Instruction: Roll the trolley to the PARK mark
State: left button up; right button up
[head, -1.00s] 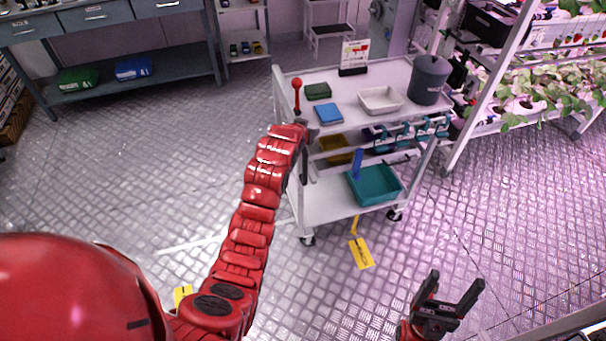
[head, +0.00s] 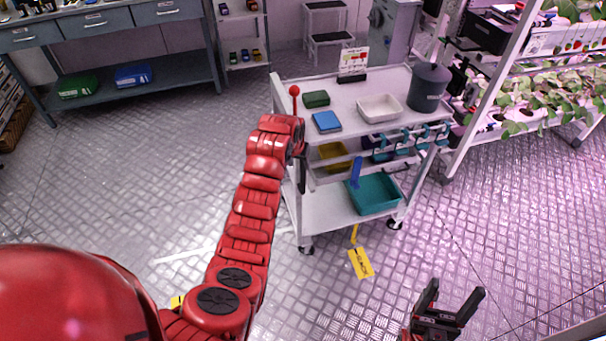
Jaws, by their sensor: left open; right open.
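The white trolley (head: 345,97) stands right of centre, with two shelves and a tray tier between them. Its near casters rest on the floor. My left gripper (head: 301,172) is at the trolley's left end, with dark fingers pointing down. It is open; the wrist partly hides it, and I cannot tell whether it touches the trolley. My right gripper (head: 447,304) is open and empty at the bottom right, apart from the trolley. White lines (head: 190,254) mark the floor left of the trolley, partly behind my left arm. I cannot read a PARK label.
A yellow tag (head: 361,263) shows below the trolley's near side. The trolley carries a grey bin (head: 428,88), a white tray (head: 379,107) and a teal crate (head: 374,194). A plant rack (head: 467,125) stands close on the right. A workbench (head: 140,82) is back left. Floor at left is clear.

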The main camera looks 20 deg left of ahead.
aim_at(302, 173)
pick_arm(q)
jog(key=x, duration=0.6)
jog(key=shift+w+f+p, duration=0.2)
jog(key=shift+f+p, duration=0.15)
jog(key=shift+x, duration=1.1)
jog(key=shift+b+x, duration=1.3)
jog(key=shift+x, duration=0.2)
jog(key=shift+c, duration=0.2)
grip_shut()
